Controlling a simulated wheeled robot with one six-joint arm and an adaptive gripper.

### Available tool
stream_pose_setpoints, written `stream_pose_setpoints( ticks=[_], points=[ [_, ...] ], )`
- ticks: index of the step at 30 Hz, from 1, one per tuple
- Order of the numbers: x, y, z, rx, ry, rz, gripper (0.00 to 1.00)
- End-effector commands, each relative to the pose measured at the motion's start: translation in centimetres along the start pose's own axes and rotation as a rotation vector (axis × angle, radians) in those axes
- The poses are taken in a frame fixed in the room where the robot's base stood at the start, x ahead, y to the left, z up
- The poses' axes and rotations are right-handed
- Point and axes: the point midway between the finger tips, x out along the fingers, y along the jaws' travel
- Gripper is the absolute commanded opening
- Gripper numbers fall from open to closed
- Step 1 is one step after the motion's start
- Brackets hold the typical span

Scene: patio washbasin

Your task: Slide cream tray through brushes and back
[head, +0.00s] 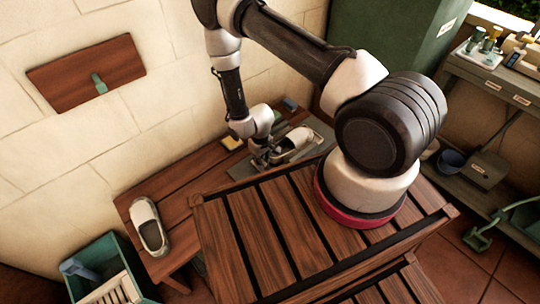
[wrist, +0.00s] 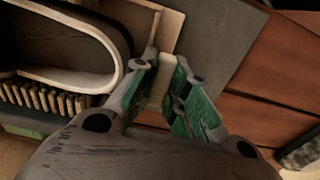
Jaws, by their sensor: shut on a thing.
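The cream tray (wrist: 172,28) shows in the wrist view as a flat light plate with a pale upright tab (wrist: 160,88). My gripper (wrist: 162,72) is shut on this tab, with a green-padded finger on each side. A light shoe (wrist: 112,48) with a dark inside rests on the tray, left of my gripper. A row of brush bristles (wrist: 45,98) lies along the shoe's near side at the left. In the head view my gripper (head: 260,158) is low over the bench beside the light shoe (head: 296,144). The tray is mostly hidden there.
A second light shoe (head: 149,227) stands on the wooden bench (head: 182,200) at the left. A green crate (head: 106,256) is on the floor below. A yellow sponge (head: 231,143) lies on the bench behind my gripper. A shelf (head: 490,80) stands at the right.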

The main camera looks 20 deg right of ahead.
Motion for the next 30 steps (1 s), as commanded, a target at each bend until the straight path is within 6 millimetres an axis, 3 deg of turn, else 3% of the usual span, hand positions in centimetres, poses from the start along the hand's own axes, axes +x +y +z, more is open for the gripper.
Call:
stream_pose_setpoints(
  ticks=[6,13,19,30],
  points=[
    [0.0,-4.9,0.0,-0.007,0.0,0.0,0.0],
    [0.0,-8.4,0.0,-0.004,0.0,0.0,0.0],
    [0.0,-9.8,0.0,-0.001,-0.001,0.0,0.0],
    [0.0,-10.2,0.0,-0.003,0.0,0.0,0.0]
  ],
)
